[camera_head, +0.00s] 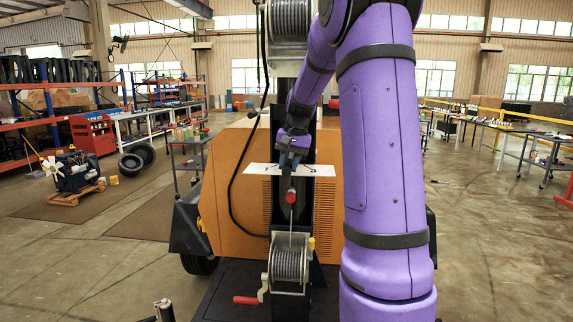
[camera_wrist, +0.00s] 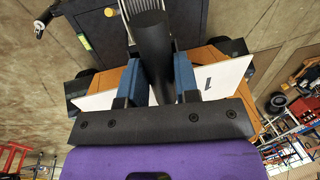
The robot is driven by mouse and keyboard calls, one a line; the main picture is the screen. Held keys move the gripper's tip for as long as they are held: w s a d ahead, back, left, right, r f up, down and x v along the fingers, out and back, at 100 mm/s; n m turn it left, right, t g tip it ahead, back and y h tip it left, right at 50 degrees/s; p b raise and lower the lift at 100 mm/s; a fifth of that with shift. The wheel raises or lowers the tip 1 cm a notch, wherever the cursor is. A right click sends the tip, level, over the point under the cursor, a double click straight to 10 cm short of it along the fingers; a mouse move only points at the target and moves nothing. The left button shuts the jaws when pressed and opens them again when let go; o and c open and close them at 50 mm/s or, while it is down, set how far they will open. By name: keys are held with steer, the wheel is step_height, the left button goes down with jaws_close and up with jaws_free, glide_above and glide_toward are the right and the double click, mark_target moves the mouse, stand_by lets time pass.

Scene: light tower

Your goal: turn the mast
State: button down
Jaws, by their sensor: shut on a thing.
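The light tower's black mast (camera_head: 277,218) stands upright in the middle of the head view, in front of an orange housing (camera_head: 228,190). A white plate (camera_head: 262,169) with black marks crosses the mast; it also shows in the wrist view (camera_wrist: 228,80). My gripper (camera_head: 291,160) is at this plate. In the wrist view its two blue fingers (camera_wrist: 158,82) stand on either side of a thick black round handle (camera_wrist: 155,48) and are shut on it. A red knob (camera_head: 290,197) shows just below the gripper. My arm hides part of the mast.
A lower winch (camera_head: 289,264) with a red crank handle (camera_head: 246,300) sits below the gripper, and another winch (camera_head: 289,20) above. A black cable (camera_head: 232,185) hangs left of the mast. Open floor lies on both sides, with shelves and benches farther back.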

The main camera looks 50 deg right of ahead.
steer(key=s+d+n, duration=0.5)
steer(key=s+d, duration=0.2)
steer(key=d, duration=0.2)
steer(key=shift+s+d+n+g+y, duration=0.15)
steer(key=shift+d+n+g+y, duration=0.15)
steer(key=shift+d+g+y, duration=0.1)
steer(key=shift+a, duration=0.15)
steer(key=c, duration=0.9)
jaws_free()
steer(key=shift+d+r, duration=0.15)
steer(key=shift+d, duration=0.05)
steer(key=v, duration=1)
steer(key=shift+r, duration=0.3)
